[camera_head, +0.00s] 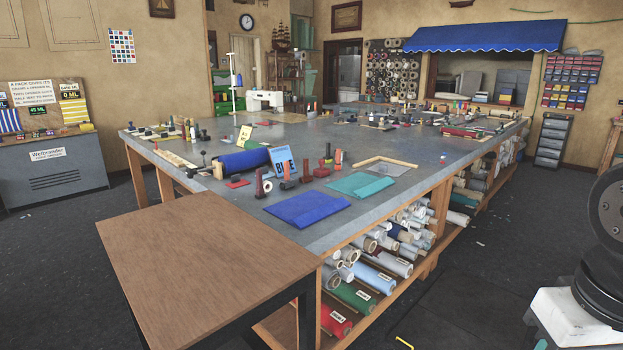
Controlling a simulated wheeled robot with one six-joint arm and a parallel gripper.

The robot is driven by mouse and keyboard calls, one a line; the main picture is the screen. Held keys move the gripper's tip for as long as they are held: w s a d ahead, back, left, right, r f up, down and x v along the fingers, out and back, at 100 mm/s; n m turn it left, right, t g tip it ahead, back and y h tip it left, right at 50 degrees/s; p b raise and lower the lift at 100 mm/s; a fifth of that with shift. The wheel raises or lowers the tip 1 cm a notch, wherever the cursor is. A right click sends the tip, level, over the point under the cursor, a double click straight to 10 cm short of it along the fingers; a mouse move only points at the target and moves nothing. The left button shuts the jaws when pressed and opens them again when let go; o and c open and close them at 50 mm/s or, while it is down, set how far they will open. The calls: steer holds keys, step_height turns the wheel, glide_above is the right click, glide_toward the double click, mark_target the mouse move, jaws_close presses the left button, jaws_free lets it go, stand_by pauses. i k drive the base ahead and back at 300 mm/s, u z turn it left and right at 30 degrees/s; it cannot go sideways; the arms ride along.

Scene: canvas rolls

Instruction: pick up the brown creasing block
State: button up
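Several small upright tools stand on the near part of the large grey worktable (400,168). One is a reddish-brown upright block (259,185), just behind the folded dark blue cloth (307,207). Another brownish upright piece (306,172) stands a little to its right. They are too small to tell for sure which is the brown creasing block. My gripper is not in view; only dark, rounded parts that look like my arm show at the right edge, well away from the table's tools.
A lower brown-topped table (205,255) adjoins the worktable's near left corner. A blue roll (242,160), a blue sign (283,160) and a folded teal cloth (360,185) lie around the tools. Canvas rolls (355,297) fill the shelf below. Dark floor is open at right.

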mark_target(306, 178)
steer(key=z, duration=0.65)
steer(key=i, duration=2.05)
steer(key=u, duration=0.95)
steer(key=i, duration=0.95)
steer(key=u, duration=0.85)
